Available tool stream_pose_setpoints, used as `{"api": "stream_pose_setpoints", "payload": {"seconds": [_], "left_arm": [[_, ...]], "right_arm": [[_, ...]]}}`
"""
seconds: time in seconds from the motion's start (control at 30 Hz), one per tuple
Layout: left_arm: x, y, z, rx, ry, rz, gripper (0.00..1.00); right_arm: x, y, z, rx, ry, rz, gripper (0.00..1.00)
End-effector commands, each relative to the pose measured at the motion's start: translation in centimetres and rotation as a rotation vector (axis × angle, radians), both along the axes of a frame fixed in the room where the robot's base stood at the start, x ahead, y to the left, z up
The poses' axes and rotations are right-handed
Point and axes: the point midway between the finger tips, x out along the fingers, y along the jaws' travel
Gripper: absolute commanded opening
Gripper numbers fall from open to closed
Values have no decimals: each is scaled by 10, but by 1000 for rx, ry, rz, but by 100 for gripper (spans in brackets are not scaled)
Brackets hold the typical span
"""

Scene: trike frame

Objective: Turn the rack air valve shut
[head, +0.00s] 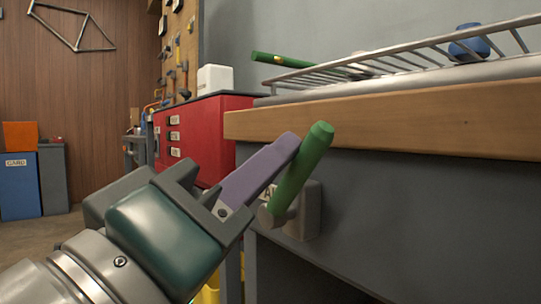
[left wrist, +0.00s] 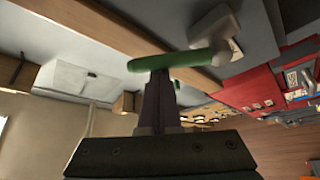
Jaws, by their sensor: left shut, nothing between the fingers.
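The air valve has a green lever handle (head: 303,168) on a grey body (head: 304,212) fixed to the front below the wooden bench edge. The handle tilts, its free end up and slightly to the right. A label, partly hidden, sits beside its pivot. My left gripper (head: 287,142) is shut, with nothing between its purple fingers. The fingers lie along the left side of the handle, their tips near its upper part. In the left wrist view the fingertips (left wrist: 160,75) meet or nearly meet the green handle (left wrist: 170,60); I cannot tell whether they touch. My right gripper is out of view.
The wooden bench edge (head: 400,130) runs just above the valve. On top are a wire rack (head: 400,66), a green rod-like thing (head: 282,60) and a blue object (head: 469,45). A red drawer cabinet (head: 195,140) stands behind. Open floor lies at left.

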Motion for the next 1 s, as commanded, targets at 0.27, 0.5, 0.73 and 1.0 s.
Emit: {"api": "stream_pose_setpoints", "payload": {"seconds": [0.27, 0.5, 0.73, 1.0], "left_arm": [[-6, -5, -11, 91, -118, -3, 0], [-15, -11, -24, 222, -298, -3, 0], [-20, -15, -35, 338, -457, -3, 0], [-23, -17, -44, 436, -593, -2, 0]], "right_arm": [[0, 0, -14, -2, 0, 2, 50], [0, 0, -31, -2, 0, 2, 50], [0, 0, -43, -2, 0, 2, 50], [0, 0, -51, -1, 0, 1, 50]]}}
